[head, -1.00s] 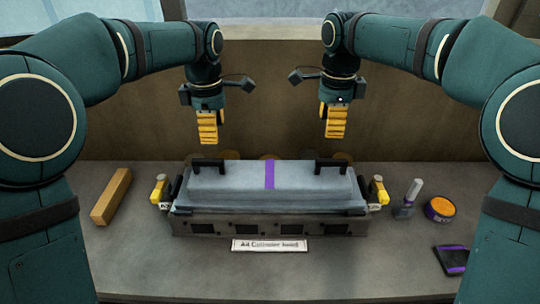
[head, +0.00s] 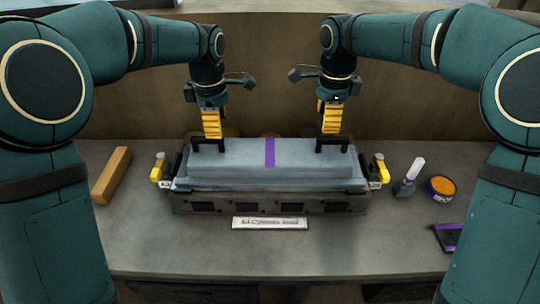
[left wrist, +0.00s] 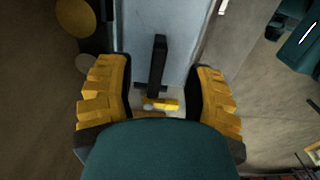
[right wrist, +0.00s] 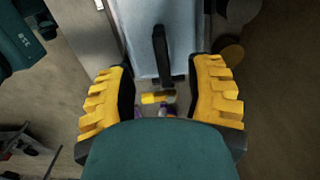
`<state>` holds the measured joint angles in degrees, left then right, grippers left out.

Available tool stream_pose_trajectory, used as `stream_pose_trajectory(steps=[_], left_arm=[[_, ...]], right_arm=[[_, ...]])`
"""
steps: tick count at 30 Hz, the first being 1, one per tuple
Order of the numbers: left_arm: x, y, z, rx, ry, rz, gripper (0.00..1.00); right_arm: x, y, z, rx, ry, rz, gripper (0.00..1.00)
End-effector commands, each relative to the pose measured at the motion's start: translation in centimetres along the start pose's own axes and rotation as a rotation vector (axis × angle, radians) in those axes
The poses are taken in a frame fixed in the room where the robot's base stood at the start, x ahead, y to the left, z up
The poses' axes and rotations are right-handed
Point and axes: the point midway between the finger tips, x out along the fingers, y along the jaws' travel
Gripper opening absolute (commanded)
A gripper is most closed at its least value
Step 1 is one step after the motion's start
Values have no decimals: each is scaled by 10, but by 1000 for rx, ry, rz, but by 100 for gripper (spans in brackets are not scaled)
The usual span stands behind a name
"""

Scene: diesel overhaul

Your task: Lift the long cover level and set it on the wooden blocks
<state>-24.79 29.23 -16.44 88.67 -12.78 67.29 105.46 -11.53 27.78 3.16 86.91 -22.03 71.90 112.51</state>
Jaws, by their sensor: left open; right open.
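The long grey cover (head: 230,155), with a purple band (head: 269,153) across its middle, lies level on the engine head (head: 255,202). It has a black handle near each end, left (head: 208,147) and right (head: 332,143). My left gripper (head: 211,136) is open just above the left handle. In the left wrist view, that handle (left wrist: 158,62) stands between the spread fingers. My right gripper (head: 331,131) is open just above the right handle, which shows between its fingers in the right wrist view (right wrist: 161,55). One wooden block (head: 111,176) lies on the bench at the left.
Yellow-topped clamps stand at the head's left (head: 157,168) and right (head: 380,168) ends. A label plate (head: 270,223) lies in front. A bottle (head: 409,178), an orange-topped tin (head: 441,188) and a dark purple-striped device (head: 448,236) are at the right.

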Motion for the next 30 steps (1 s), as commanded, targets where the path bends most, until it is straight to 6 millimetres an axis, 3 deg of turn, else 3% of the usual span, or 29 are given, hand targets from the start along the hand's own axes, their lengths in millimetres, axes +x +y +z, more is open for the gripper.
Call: stream_pose_trajectory(steps=[6, 12, 27, 28, 30], left_arm=[[40, 0, 0, 0, 1, -4, 53], [65, 0, 0, -1, 1, -2, 53], [76, 0, 0, -1, 0, 1, 53], [76, 0, 0, -1, 0, 1, 48], [76, 0, 0, 0, 0, 1, 24]], right_arm=[[40, 0, 0, 1, 1, 3, 53], [65, 0, 0, -1, 0, 2, 53], [77, 0, 0, 0, 0, 0, 53], [76, 0, 0, 0, -1, 0, 48], [76, 0, 0, 0, 0, 0, 24]])
